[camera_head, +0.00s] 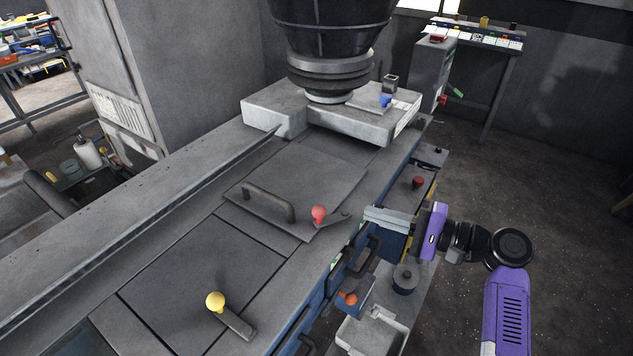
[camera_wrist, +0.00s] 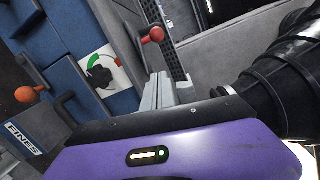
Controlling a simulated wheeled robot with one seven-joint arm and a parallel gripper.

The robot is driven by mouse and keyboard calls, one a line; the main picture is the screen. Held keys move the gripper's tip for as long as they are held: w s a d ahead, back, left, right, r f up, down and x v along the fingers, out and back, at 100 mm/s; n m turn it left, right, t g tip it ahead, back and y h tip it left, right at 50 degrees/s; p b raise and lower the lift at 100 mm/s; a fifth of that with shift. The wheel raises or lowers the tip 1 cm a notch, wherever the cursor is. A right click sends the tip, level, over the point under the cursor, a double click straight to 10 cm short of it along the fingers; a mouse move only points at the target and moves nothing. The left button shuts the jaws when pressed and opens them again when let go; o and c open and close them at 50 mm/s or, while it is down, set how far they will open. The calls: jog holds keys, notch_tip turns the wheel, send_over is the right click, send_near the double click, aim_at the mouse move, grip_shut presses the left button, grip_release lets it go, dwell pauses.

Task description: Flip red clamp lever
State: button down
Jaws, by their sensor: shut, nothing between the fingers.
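The red clamp lever (camera_head: 319,214) has a red ball knob and a flat grey arm. It sits by the near right corner of the grey hatch cover (camera_head: 340,178), and its arm points right toward the machine's edge. In the wrist view a red knob (camera_wrist: 156,34) shows beyond the fingertips, at upper centre. My gripper (camera_head: 368,213) is to the right of the lever at the machine's right edge, with its fingers pointing left toward it. The fingers (camera_wrist: 156,85) are together and hold nothing. They appear apart from the knob.
A yellow-knobbed lever (camera_head: 216,301) stands on the nearer cover. A curved handle (camera_head: 268,203) rises from the hatch cover. An orange knob (camera_head: 347,298) and a dark red knob (camera_head: 418,182) are along the machine's right side. Open floor lies to the right.

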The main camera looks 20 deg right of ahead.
aim_at(331, 216)
jog(key=x, duration=0.3)
jog(key=p+x, duration=0.1)
jog(key=x, duration=0.6)
jog(key=shift+w+d+r, duration=0.3)
jog(key=shift+w+r, duration=0.05)
jog(key=shift+s+a+r+p, duration=0.25)
jog(key=shift+s+a+p, duration=0.55)
jog(key=shift+s+p, duration=0.25)
jog(key=shift+s+a, duration=0.3)
jog(key=shift+s, duration=0.15)
jog(key=shift+n+b, duration=0.3)
